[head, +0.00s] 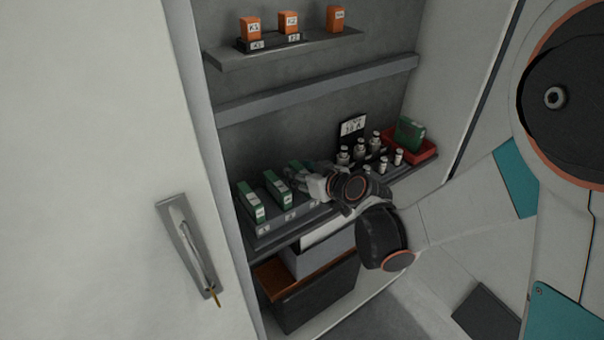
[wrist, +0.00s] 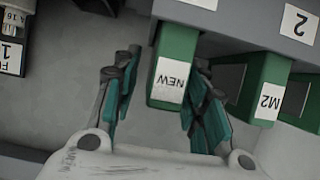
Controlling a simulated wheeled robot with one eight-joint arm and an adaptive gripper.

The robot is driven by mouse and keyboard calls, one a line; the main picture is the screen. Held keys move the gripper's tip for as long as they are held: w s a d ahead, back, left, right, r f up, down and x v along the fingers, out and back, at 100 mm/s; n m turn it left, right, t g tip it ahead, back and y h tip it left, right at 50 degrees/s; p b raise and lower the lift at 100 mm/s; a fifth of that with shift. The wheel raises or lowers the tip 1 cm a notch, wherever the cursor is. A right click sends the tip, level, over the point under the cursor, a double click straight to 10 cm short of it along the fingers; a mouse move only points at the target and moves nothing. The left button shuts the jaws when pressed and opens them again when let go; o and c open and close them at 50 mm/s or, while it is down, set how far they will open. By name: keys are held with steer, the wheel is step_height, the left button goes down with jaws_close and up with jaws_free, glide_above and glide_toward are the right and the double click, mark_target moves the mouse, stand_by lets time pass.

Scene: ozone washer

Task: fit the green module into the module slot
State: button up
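A green module with a white label reading NEW (wrist: 172,80) stands at the rack's label "3" end, beside the green module M2 (wrist: 262,100); how deep it sits is not clear. In the head view the NEW module (head: 297,167) is partly hidden by my gripper (head: 310,187). In the wrist view my gripper (wrist: 160,95) has its teal-padded fingers apart, one on each side of the NEW module. A gap shows on the left; on the right I cannot tell whether the finger touches. The module slot itself is hidden.
The grey rack (head: 290,218) also holds another green module (head: 249,203) at left. Several fuses (head: 383,164) stand right of my gripper. A red tray (head: 425,151) holds another green module (head: 409,133). Orange blocks (head: 288,22) sit on the upper shelf. A door (head: 110,120) is at left.

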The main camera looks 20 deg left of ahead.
steer(key=shift+d+r, duration=0.1)
steer(key=shift+r, duration=0.15)
steer(key=p+v, duration=0.3)
steer(key=v, duration=0.8)
steer(key=shift+s+d, duration=0.25)
steer(key=shift+s, duration=0.1)
steer(key=shift+r, duration=0.1)
